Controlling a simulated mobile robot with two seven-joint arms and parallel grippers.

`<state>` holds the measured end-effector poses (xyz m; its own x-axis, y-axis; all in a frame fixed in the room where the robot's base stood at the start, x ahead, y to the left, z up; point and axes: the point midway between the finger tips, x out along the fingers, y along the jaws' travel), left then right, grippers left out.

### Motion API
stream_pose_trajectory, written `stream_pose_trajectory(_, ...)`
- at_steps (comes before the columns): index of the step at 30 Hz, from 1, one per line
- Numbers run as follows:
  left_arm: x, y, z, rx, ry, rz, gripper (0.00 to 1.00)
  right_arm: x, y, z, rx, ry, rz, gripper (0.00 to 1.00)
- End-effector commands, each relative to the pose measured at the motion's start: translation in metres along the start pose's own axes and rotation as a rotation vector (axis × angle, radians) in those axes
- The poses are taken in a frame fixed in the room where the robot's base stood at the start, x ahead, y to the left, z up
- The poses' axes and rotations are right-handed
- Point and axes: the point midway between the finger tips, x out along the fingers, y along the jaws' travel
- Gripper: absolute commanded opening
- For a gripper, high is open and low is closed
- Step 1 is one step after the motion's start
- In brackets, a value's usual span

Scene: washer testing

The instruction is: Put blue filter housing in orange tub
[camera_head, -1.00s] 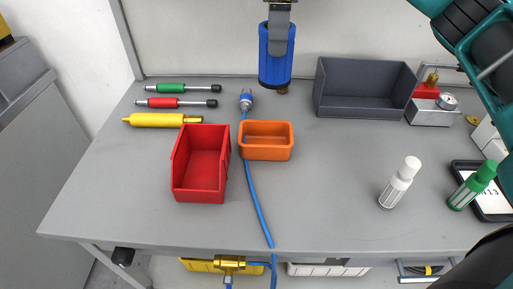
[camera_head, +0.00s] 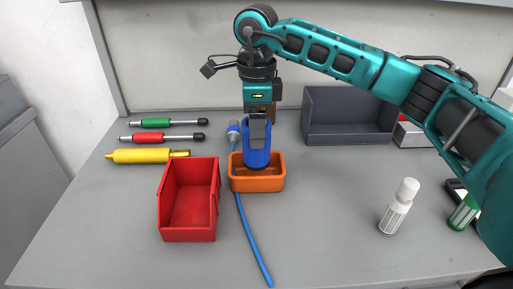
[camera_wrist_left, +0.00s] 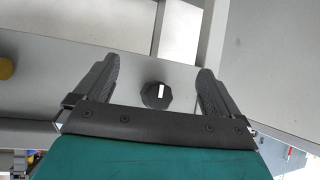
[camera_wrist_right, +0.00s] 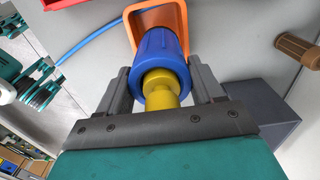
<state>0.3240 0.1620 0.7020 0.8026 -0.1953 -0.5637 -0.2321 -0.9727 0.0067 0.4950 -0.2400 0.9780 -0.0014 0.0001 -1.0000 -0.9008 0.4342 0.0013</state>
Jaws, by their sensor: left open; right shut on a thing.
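The blue filter housing (camera_head: 257,155) is a ribbed blue cylinder, upright in the head view. My right gripper (camera_head: 258,130) is shut on its upper part. The housing's lower end is over the orange tub (camera_head: 258,184), overlapping its opening; whether it touches the bottom is hidden. In the right wrist view the blue housing (camera_wrist_right: 160,55) has a yellow brass neck between my right fingers (camera_wrist_right: 165,90), and the tub's orange rim (camera_wrist_right: 184,22) shows around it. My left gripper (camera_wrist_left: 158,85) is open and empty, pointing at a grey surface with a black knob.
A red bin (camera_head: 190,228) stands left of the tub. A grey bin (camera_head: 345,130) stands behind right. Green, red and yellow tools lie at the back left. A blue hose (camera_head: 250,235) runs forward. A white bottle (camera_head: 398,207) stands right, with clear bench between.

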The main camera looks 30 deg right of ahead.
Motion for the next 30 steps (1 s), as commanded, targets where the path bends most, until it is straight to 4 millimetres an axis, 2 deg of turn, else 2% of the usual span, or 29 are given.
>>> stream_pose_trajectory(8, 0.001, 0.001, 0.001, 0.0, 0.0, 0.003, 0.97, 0.018, -0.001, 0.0, 0.001, -0.003, -0.002, 0.0)
stream_pose_trajectory(15, 0.003, 0.002, 0.003, 0.0, -0.001, 0.005, 0.97, 0.05, 0.0, 0.0, 0.001, -0.002, -0.001, 0.0)
stream_pose_trajectory(27, 0.004, 0.003, 0.003, 0.0, 0.002, 0.008, 0.97, 0.056, -0.001, 0.0, 0.001, -0.004, -0.003, 0.0)
stream_pose_trajectory(28, 0.004, 0.003, 0.002, 0.0, 0.002, 0.008, 0.97, 0.057, 0.0, 0.0, 0.001, -0.001, -0.001, 0.68)
stream_pose_trajectory(30, 0.004, 0.003, 0.002, 0.0, 0.002, 0.008, 0.97, 0.057, 0.0, 0.0, 0.001, -0.001, -0.001, 0.75)
